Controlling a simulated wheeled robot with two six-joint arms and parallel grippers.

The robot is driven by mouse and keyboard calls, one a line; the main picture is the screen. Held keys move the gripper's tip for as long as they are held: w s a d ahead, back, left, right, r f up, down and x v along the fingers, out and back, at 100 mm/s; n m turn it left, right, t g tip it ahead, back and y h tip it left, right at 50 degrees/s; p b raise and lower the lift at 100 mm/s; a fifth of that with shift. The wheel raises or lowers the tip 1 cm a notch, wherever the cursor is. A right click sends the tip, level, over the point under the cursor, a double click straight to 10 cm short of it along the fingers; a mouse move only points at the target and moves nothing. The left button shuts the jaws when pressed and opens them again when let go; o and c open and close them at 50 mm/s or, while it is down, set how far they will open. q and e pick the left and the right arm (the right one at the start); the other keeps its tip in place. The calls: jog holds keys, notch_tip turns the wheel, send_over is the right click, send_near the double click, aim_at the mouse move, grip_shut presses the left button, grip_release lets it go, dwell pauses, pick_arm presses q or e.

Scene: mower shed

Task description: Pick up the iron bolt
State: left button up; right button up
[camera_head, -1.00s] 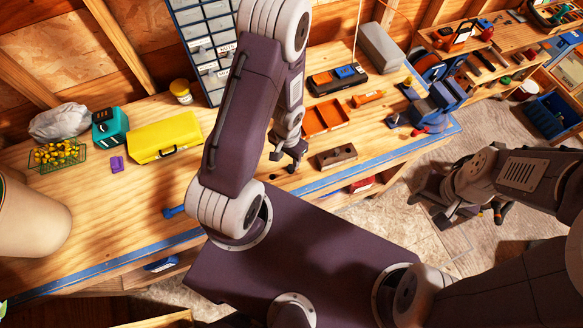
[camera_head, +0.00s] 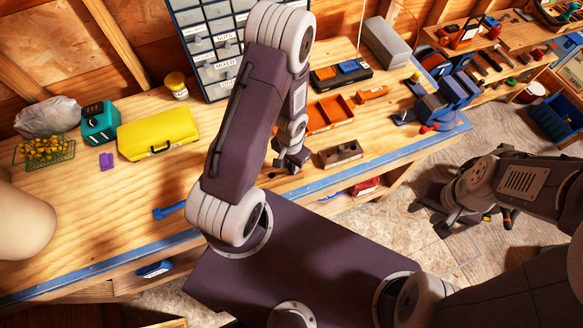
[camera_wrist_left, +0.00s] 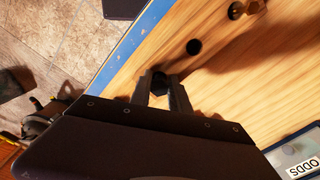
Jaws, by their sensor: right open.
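A dark six-sided piece, which looks like the iron bolt (camera_wrist_left: 159,83), is between the fingertips of my left gripper (camera_wrist_left: 160,88) in the left wrist view. The fingers stand on both sides of it with a narrow gap; I cannot tell whether they press on it. In the head view my left gripper (camera_head: 290,163) is low over the front of the wooden workbench (camera_head: 110,225), left of a brown block with holes (camera_head: 340,153). The bolt is too small or hidden to make out there. My right gripper (camera_head: 429,218) is open and empty over the floor.
A yellow case (camera_head: 157,135) and a blue-handled tool (camera_head: 170,210) lie to the left. A blue vise (camera_head: 440,105) is to the right.

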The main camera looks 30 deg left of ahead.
pick_arm(q)
grip_shut()
